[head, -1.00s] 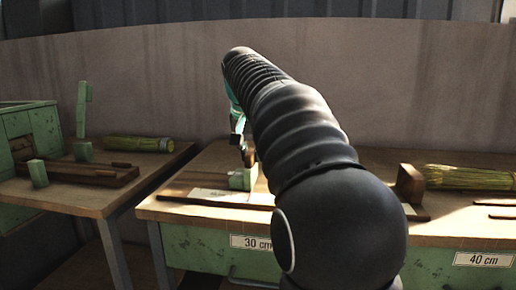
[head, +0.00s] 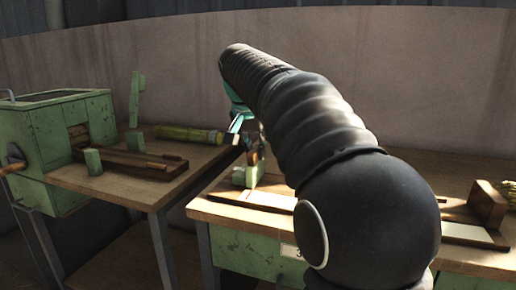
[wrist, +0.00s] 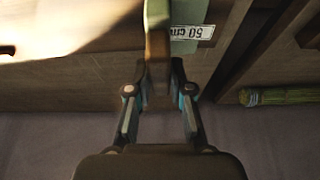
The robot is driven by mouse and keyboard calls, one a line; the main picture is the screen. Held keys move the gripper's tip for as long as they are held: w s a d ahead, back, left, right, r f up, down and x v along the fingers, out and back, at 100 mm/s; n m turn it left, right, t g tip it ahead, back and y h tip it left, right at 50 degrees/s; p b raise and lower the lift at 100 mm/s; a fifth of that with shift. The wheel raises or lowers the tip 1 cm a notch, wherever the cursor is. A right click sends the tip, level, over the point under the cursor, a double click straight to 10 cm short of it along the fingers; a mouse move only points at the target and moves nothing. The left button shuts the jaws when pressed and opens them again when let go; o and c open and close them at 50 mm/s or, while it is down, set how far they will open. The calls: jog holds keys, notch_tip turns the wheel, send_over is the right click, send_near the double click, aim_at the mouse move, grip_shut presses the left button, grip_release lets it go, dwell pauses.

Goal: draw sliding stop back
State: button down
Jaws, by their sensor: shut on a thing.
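The sliding stop, with a small green block (head: 248,175), stands on the left part of the near bench, at a low board with a white strip (head: 267,199). My gripper (head: 246,140) is above the green block, largely hidden behind my own arm in the head view. In the wrist view my gripper (wrist: 158,92) is shut on a narrow upright brown piece (wrist: 157,50) with pale green at its top, part of the stop. A white label reading 50 cm (wrist: 195,32) lies upside down beside it. The fingertips' exact contact is dark and hard to make out.
The left bench (head: 130,185) carries a green crank box (head: 55,135), a wooden board with a green block (head: 93,162) and a green bundle (head: 190,134). A gap separates the benches. A brown wooden block (head: 488,204) stands at the right.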

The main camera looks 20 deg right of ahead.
jog(key=c, duration=1)
grip_release()
jog(key=shift+w+a, duration=0.2)
jog(key=shift+c, duration=0.2)
jog(key=shift+r, duration=0.1)
jog(key=v, duration=1.2)
jog(key=shift+s, duration=0.1)
jog(key=s+a+f+n+t+y, duration=0.1)
jog(key=s+f+n, duration=0.3)
jog(key=s+f, duration=0.9)
jog(key=s+a+f+n+t+y, duration=0.1)
jog(key=s+f+n, duration=0.2)
jog(key=s+f, duration=1)
notch_tip(320, 180, down, 5)
jog(key=shift+a+r+n+y, duration=0.15)
jog(key=shift+a+n+y, duration=0.2)
jog(key=shift+n+y, duration=0.05)
